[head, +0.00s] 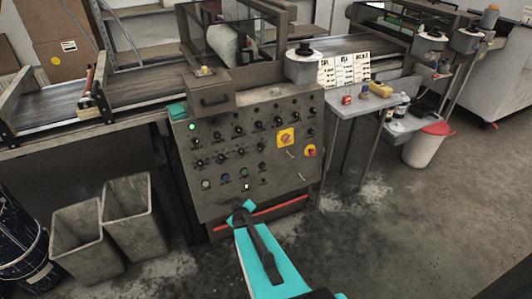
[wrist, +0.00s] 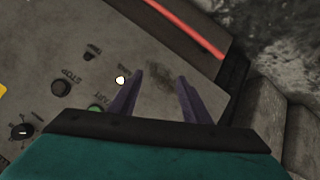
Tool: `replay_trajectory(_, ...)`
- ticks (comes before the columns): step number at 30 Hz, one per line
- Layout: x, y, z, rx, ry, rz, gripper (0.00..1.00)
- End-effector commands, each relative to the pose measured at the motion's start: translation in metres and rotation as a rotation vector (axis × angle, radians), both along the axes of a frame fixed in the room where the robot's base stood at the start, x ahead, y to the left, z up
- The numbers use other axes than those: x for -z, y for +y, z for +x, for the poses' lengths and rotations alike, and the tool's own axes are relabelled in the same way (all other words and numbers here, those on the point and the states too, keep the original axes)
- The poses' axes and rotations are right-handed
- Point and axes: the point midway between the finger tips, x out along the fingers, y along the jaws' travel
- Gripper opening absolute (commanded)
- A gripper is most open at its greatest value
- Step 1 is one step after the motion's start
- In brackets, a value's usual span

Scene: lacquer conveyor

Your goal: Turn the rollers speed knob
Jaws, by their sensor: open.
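The control panel (head: 213,207) of the conveyor machine faces me with rows of small black knobs, buttons and lamps. The labels in the head view are too small to read, so I cannot tell which knob is the rollers speed knob. My gripper (head: 241,210) is in front of the panel's lower edge, below the knobs. In the wrist view my gripper (wrist: 158,76) is open and empty, its two dark fingers apart over bare panel. A black knob (wrist: 22,131) shows at the lower left there, outside the fingers. A dark button (wrist: 61,88) sits beside a STOP label.
A red strip (head: 275,212) runs below the panel. Two grey bins (head: 132,218) stand to the left. A side table (head: 362,104) with bottles and a red-lidded white bucket (head: 422,150) are to the right. The floor at the right is mostly clear.

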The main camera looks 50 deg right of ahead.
Motion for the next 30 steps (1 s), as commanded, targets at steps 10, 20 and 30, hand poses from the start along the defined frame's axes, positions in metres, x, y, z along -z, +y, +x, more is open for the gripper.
replay_trajectory(10, -0.077, -0.113, 0.03, -0.145, -0.293, -0.227, 0.44)
replay_trajectory(20, -0.143, -0.18, 0.013, -0.353, -0.48, -0.419, 0.44)
replay_trajectory(30, -0.185, -0.216, -0.045, -0.613, -0.589, -0.546, 0.44)
